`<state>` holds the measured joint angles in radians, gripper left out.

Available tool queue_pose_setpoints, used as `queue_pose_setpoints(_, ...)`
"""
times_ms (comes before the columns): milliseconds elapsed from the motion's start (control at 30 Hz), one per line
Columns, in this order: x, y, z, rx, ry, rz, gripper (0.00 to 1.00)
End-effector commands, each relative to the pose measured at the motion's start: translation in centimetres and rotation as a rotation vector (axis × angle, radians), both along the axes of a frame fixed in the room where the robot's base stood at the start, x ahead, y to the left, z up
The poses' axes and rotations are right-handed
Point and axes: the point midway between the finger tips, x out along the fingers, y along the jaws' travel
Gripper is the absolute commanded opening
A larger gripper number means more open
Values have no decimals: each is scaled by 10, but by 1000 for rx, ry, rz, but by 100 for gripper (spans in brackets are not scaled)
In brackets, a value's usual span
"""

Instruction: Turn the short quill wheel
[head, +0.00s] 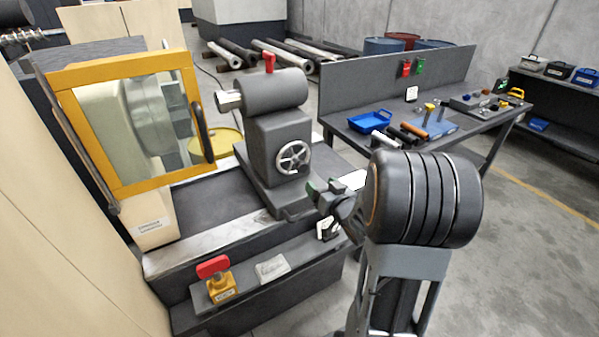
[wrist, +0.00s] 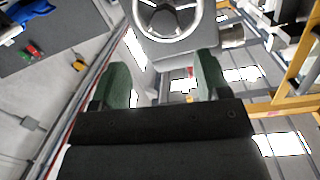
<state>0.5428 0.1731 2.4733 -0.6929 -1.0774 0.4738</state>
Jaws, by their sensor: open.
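A silver spoked handwheel (head: 293,157) is on the front face of the grey tailstock (head: 268,136), below its horizontal barrel (head: 275,91). It is the only handwheel I can make out. In the wrist view, the wheel (wrist: 167,36) is at the top centre, its upper part cut off by the frame edge. My gripper (head: 325,189) is in front of the tailstock, lower and right of the wheel in the head view. In the wrist view, its green fingers (wrist: 160,85) are spread wide with nothing between them. The wheel is beyond the fingertips, apart from them.
A yellow-framed guard window (head: 130,70) stands at the left. A red knob on a yellow block (head: 214,268) and a cloth (head: 272,268) are on the front ledge. A red lever (head: 269,62) tops the barrel. A workbench (head: 485,113) with tools is at the right.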

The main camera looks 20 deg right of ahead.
Motion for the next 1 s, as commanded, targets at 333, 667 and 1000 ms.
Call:
queue_pose_setpoints(333,14,1,-9,71,-90,59,69)
queue_pose_setpoints(667,76,9,-8,70,-90,57,69)
queue_pose_setpoints(1000,121,13,-8,69,-89,54,69)
